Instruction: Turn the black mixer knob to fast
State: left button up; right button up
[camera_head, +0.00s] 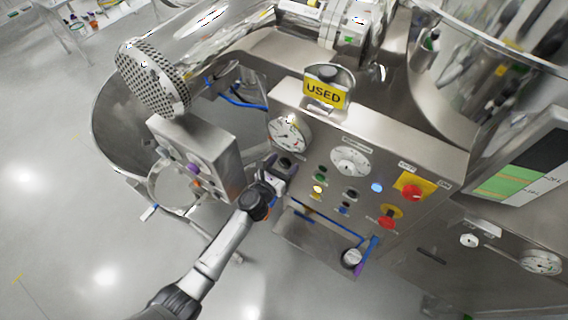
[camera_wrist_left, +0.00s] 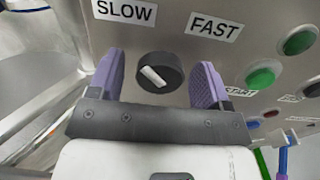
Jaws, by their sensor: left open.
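The black mixer knob (camera_wrist_left: 172,66) is on the steel panel in the left wrist view, with a white pointer bar that slants from upper left to lower right. The SLOW label (camera_wrist_left: 125,11) is above and left of it, and the FAST label (camera_wrist_left: 214,26) is above and right. My left gripper (camera_wrist_left: 158,84) is open, with one purple-padded finger on either side of the knob and a gap on both sides. In the head view my left gripper (camera_head: 276,174) is at the left end of the control panel, below the dial gauge. My right gripper is not in view.
The panel (camera_head: 330,138) carries a dial gauge (camera_head: 288,134), a second white dial (camera_head: 350,161), a green START button (camera_wrist_left: 260,78), red stop knobs (camera_head: 412,193) and a yellow USED sign (camera_head: 324,93). A grey box (camera_head: 209,146) stands close left of my left gripper.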

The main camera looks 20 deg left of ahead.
pick_arm(q)
jog(key=shift+w, duration=0.15)
jog(key=shift+c, duration=0.3)
jog(key=c, duration=0.9)
jog(key=shift+o, duration=0.2)
